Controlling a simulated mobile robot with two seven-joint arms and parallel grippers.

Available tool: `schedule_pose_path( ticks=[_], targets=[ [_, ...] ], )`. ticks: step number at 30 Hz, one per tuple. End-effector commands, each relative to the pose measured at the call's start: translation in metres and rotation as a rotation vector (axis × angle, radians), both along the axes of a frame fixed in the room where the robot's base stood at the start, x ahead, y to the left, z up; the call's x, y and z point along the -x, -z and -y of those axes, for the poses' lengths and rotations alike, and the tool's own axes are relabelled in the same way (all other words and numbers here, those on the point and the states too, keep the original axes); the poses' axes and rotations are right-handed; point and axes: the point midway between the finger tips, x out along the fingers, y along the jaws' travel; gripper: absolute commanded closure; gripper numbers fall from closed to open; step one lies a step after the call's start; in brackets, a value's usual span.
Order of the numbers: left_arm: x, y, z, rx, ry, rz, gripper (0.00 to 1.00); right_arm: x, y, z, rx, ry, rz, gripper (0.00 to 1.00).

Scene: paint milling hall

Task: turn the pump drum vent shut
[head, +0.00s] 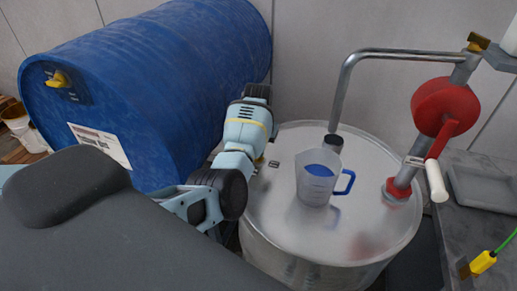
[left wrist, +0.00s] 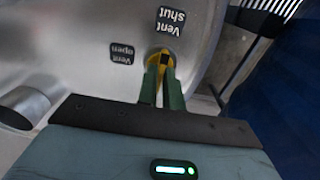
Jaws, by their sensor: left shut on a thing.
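The pump drum (head: 265,215) is a bare steel drum with a flat lid. In the left wrist view its vent (left wrist: 161,56) is a small yellow fitting with a dark centre at the lid's edge. A "Vent shut" label (left wrist: 171,21) sits beside it, and a "Vent open" label (left wrist: 122,52) lies farther left. My left gripper (left wrist: 161,78) has its green fingers shut on the vent. Its fingers hide part of the vent, so its exact angle is hard to tell. In the head view my left arm hides the vent. My right gripper is not in view.
A clear jug with a blue handle (head: 315,178) stands on the lid. A red crank pump (head: 444,107) with a bent steel pipe (head: 400,53) rises from the lid. A blue drum (head: 150,80) lies behind my left arm. A grey bench (head: 470,225) is at right.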

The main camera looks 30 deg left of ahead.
Motion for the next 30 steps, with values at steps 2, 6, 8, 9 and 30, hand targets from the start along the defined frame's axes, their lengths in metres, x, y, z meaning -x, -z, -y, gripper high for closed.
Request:
schedule_pose_path(
  ticks=[2,6,8,9,30],
  targets=[
    [-0.0001,0.0001,-0.0005,-0.001,0.008,0.001,1.0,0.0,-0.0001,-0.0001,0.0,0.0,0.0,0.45],
    [-0.0001,0.0,-0.0003,-0.001,0.013,0.001,1.0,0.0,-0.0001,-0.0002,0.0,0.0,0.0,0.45],
    [-0.0001,0.0,-0.0003,-0.001,0.014,0.001,1.0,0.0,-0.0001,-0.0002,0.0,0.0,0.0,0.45],
    [-0.0002,-0.0001,-0.0004,-0.001,0.014,0.001,1.0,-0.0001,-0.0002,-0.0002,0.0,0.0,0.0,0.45],
    [-0.0005,-0.0051,-0.0001,0.0,0.012,0.001,0.7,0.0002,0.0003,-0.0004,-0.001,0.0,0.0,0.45]
  ],
)
